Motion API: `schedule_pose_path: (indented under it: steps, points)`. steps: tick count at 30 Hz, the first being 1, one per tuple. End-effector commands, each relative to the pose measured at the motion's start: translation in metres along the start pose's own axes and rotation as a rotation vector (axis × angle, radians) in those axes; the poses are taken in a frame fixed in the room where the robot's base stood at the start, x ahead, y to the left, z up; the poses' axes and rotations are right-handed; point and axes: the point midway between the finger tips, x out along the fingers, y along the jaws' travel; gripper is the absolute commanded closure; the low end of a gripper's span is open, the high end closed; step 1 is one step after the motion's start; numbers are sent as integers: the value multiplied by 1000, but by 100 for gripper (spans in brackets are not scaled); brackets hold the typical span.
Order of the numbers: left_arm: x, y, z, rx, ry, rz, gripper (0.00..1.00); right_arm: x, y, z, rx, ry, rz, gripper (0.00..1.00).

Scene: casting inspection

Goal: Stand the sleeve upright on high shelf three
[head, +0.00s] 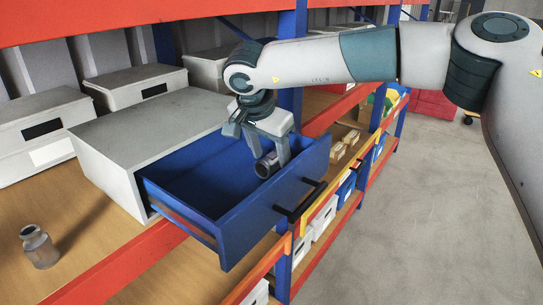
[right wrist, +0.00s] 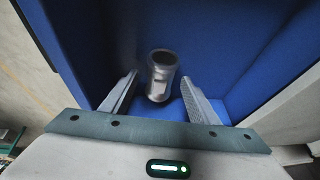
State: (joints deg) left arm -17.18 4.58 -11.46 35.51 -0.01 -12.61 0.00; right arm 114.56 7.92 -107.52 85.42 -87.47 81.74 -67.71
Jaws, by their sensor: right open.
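A grey metal sleeve (head: 267,165) with a dark open end lies in the open blue drawer (head: 215,190), near its front panel. My right gripper (head: 267,148) reaches down into the drawer with its fingers apart, right at the sleeve. In the right wrist view the sleeve (right wrist: 161,76) shows between and just beyond the two open fingertips (right wrist: 159,84), with gaps on both sides. I cannot tell how deep the fingers reach around it. A similar grey metal part with a narrower neck (head: 39,247) stands upright on the wooden shelf at the left. My left gripper is not in view.
The drawer slides out of a grey cabinet (head: 150,145) on the shelf; its walls surround my gripper. Grey lidded boxes (head: 135,85) stand behind. An orange shelf beam (head: 110,275) edges the shelf. Lower bins lie right, and the grey floor (head: 420,210) is open.

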Motion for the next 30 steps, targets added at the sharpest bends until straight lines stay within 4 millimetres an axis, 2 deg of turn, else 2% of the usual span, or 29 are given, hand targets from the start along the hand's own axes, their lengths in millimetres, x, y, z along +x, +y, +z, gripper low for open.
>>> schedule_pose_path:
  steps: [5, 17, 24, 30]
  points:
    - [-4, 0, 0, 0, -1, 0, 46, 7, 0, 0, -1, 0, -2, 45]
    - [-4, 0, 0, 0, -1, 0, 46, 7, 0, 0, -1, 0, -1, 45]
    - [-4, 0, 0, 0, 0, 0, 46, 7, 0, 0, -1, 0, -1, 100]
    - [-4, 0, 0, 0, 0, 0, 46, 6, 0, 0, 0, 1, -2, 100]
